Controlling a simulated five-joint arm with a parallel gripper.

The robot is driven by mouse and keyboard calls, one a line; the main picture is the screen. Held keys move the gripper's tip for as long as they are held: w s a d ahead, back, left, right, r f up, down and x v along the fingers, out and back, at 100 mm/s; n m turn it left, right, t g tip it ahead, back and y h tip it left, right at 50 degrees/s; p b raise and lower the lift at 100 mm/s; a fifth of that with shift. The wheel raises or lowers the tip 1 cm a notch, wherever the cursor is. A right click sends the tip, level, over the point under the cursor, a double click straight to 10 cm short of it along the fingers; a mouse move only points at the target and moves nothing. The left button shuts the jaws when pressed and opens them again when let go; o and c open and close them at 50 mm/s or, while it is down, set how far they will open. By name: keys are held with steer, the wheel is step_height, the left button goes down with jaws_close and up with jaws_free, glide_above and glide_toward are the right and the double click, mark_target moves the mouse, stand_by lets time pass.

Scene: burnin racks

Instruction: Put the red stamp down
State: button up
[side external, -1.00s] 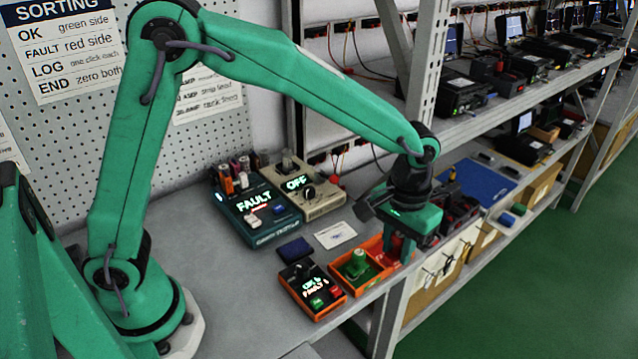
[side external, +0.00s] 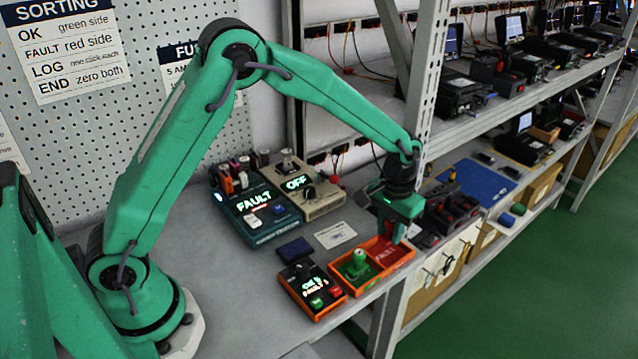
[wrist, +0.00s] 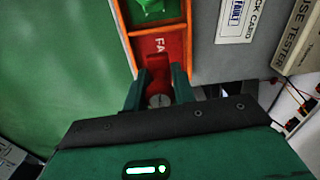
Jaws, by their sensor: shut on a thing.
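The red stamp (wrist: 158,70) is between the two fingers of my gripper (wrist: 158,95) in the wrist view; the gripper is shut on it. It is over the red compartment (wrist: 176,42) of the orange tray, which bears partly hidden white lettering. Whether the stamp touches the compartment floor I cannot tell. In the side view my gripper (side external: 394,232) points down at the right half of the orange tray (side external: 362,291), and its fingers hide the stamp. A green stamp (side external: 356,264) stands upright in the tray's left, green compartment.
A small orange-edged box with a lit display (side external: 311,290) sits left of the tray. A teal FAULT unit (side external: 255,208), a dark blue pad (side external: 295,250) and a white card (side external: 335,235) lie behind. A shelf post (side external: 388,325) stands close to the tray's right front.

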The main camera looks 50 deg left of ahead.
mark_target(389, 234)
steer(key=shift+w+a+f, duration=0.1)
steer(key=shift+w+f, duration=0.05)
steer(key=shift+f, duration=2)
steer(key=shift+f, duration=0.15)
steer(key=o, duration=0.8)
